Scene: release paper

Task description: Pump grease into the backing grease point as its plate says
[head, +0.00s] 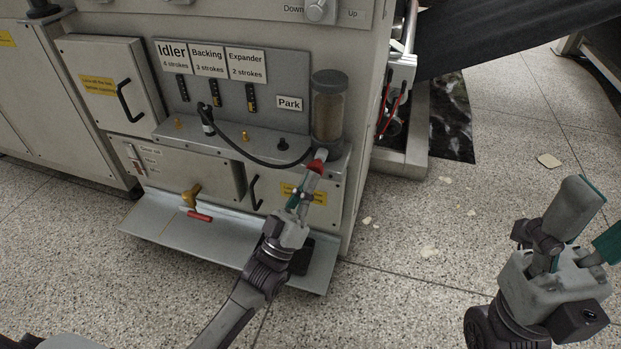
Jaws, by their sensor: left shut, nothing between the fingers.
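The black hose (255,158) loops right to the grease pump (328,108), which has a clear reservoir of brownish grease. A red-marked lever part (317,164) is below the pump. My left gripper (304,190) is shut just below the red part; whether they touch is unclear. My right gripper (590,228) is open and empty, over the floor.
Brass grease points show under Idler (178,123) and Expander (245,136). A dark stub (283,144) is below the Park plate (289,103).

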